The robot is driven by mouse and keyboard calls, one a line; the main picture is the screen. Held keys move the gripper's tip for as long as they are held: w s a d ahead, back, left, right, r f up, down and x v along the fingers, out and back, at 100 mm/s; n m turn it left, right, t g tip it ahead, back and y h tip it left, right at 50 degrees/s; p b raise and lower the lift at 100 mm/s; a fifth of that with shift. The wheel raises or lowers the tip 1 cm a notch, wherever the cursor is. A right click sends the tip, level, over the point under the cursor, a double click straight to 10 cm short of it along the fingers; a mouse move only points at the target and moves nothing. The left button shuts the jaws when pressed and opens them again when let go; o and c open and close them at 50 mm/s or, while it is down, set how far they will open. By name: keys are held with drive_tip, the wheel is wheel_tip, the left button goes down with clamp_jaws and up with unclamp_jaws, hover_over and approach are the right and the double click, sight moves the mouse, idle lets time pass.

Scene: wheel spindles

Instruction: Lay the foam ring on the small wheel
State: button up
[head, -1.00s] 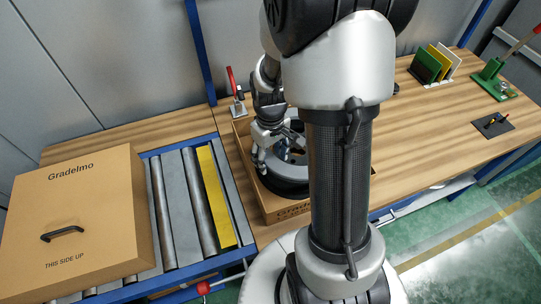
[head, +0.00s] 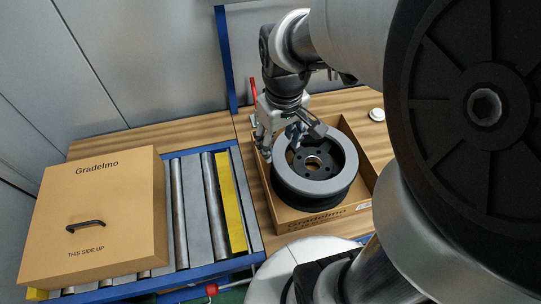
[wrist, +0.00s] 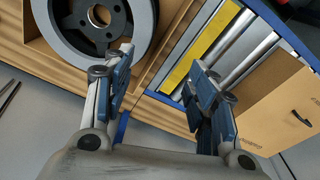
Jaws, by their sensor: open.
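The grey foam ring (head: 322,187) lies flat on top of the black small wheel (head: 310,204), and the wheel's hub shows through its middle. Both are in the open cardboard box on the table. In the wrist view the ring (wrist: 146,20) and the wheel (wrist: 85,36) are at the upper left, beyond the left finger. My gripper (head: 280,143) is at the ring's upper left side, with its fingers apart and nothing between them. In the wrist view my gripper (wrist: 158,62) is open, with the box edge and table beyond the gap. The box hides the wheel's lower part.
The open box (head: 318,219) has low walls around the wheel. To its left is a roller conveyor (head: 195,205) with a yellow strip and a closed Gradelmo carton (head: 100,215). My arm hides the right side.

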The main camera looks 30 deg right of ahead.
drive_tip(key=s+a+r+t, duration=0.3)
drive_tip(key=s+a+r, duration=0.4)
drive_tip(key=s, duration=0.4)
drive_tip(key=shift+a+r+m, duration=0.3)
drive_tip(key=shift+a, duration=0.15)
